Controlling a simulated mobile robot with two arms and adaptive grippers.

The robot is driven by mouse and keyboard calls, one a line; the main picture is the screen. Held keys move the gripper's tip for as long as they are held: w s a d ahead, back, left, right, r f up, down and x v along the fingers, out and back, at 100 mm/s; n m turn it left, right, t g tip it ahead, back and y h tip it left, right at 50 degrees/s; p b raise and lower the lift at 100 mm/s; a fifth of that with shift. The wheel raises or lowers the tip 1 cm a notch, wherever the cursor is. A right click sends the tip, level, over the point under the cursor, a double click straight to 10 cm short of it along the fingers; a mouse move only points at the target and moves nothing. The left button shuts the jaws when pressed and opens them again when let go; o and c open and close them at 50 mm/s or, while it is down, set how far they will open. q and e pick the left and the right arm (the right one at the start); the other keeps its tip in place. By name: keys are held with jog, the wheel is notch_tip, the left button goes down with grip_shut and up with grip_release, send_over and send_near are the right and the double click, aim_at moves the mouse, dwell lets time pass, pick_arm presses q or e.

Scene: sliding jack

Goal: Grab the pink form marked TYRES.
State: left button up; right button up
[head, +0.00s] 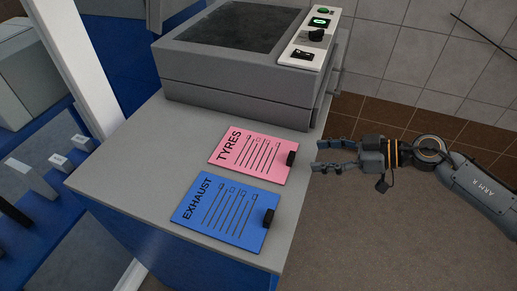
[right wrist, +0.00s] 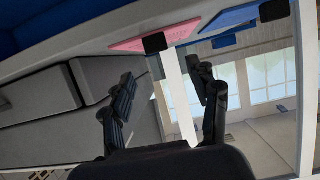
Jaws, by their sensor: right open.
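The pink form marked TYRES (head: 250,153) lies flat on the grey counter top (head: 140,143), with a black clip block at its right edge. It also shows edge-on in the right wrist view (right wrist: 178,33), beyond the fingers. The blue form marked EXHAUST (head: 226,212) lies just in front of it. My right gripper (head: 318,157) is open and empty, a little to the right of the pink form and its clip, past the counter's right edge. Its fingers also show apart in the right wrist view (right wrist: 162,85). My left gripper is not in view.
A grey machine (head: 240,75) with a dark window and a control panel (head: 310,40) stands on the back of the counter. Open floor (head: 390,240) lies right of the counter. A white post (head: 80,70) rises at the left.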

aim_at(293, 155)
jog(key=x, duration=0.3)
jog(key=shift+w+r, duration=0.1)
jog(key=shift+w+a+f+p, duration=0.2)
jog(key=shift+a+f+p, duration=0.05)
jog(key=shift+p, duration=0.05)
jog(key=shift+w+a+f, duration=0.15)
jog(key=shift+a, duration=0.3)
jog(key=p+x, duration=0.1)
jog(key=x, duration=0.2)
jog(key=shift+w+a+f, duration=0.15)
jog(key=shift+a+f, duration=0.05)
jog(key=shift+f, duration=0.1)
jog(key=shift+w+a+f, duration=0.15)
jog(key=shift+a+f, duration=0.05)
jog(key=shift+a, duration=0.1)
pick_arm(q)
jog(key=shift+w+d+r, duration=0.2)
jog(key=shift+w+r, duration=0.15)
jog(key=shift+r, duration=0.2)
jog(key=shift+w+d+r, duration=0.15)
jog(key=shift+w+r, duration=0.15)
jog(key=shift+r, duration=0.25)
pick_arm(e)
jog(key=c, duration=1.3)
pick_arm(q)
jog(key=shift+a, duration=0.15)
pick_arm(e)
jog(key=shift+o, duration=0.2)
